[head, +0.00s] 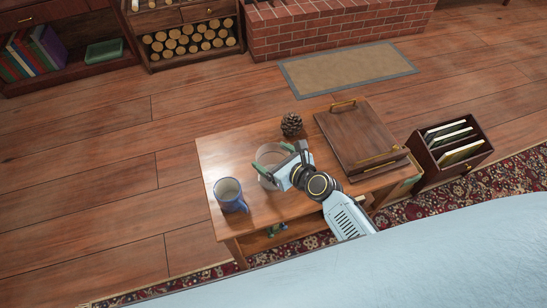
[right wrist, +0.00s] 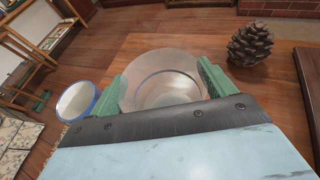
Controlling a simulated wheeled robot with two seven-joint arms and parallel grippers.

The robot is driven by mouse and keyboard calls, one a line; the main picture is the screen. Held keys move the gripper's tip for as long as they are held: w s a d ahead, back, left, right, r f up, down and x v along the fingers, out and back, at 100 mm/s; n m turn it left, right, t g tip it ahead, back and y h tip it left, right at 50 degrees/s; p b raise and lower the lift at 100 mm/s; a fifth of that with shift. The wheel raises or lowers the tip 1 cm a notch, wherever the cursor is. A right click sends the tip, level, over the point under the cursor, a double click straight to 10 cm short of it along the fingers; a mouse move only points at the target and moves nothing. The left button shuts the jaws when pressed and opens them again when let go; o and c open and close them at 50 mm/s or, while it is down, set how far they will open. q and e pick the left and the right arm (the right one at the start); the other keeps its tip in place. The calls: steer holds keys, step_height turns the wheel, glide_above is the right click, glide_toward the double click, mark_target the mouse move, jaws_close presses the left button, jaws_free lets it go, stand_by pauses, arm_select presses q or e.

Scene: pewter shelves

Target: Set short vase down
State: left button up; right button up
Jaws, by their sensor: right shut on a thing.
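The short vase (head: 266,155) is a clear, round glass vessel over the small wooden table (head: 225,150), between a blue mug and a pine cone. My right gripper (head: 275,160) is shut on it, with one green finger on each side. In the right wrist view the vase (right wrist: 165,82) sits upright between the green fingertips (right wrist: 163,88). Its lower part is partly hidden by the gripper, and I cannot tell whether its base touches the table. My left gripper is not in view.
A blue mug (head: 229,194) stands at the table's left front. A pine cone (head: 291,124) is behind the vase. A wooden tray with brass handles (head: 355,137) covers the right side. A file box (head: 449,150) stands beyond the table. The table's back left is clear.

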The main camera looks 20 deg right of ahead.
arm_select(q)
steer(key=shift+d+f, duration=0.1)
arm_select(e)
steer(key=shift+f, duration=0.2)
steer(key=o, duration=1.5)
steer(key=shift+r, duration=0.15)
steer(key=shift+s+d+r, duration=0.1)
steer(key=shift+s+r, duration=0.05)
steer(key=shift+s, duration=0.05)
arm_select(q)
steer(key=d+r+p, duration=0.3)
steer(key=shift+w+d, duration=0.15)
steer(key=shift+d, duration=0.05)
arm_select(e)
steer(key=v, duration=1.1)
steer(key=shift+s+d, duration=0.15)
steer(key=shift+s, duration=0.15)
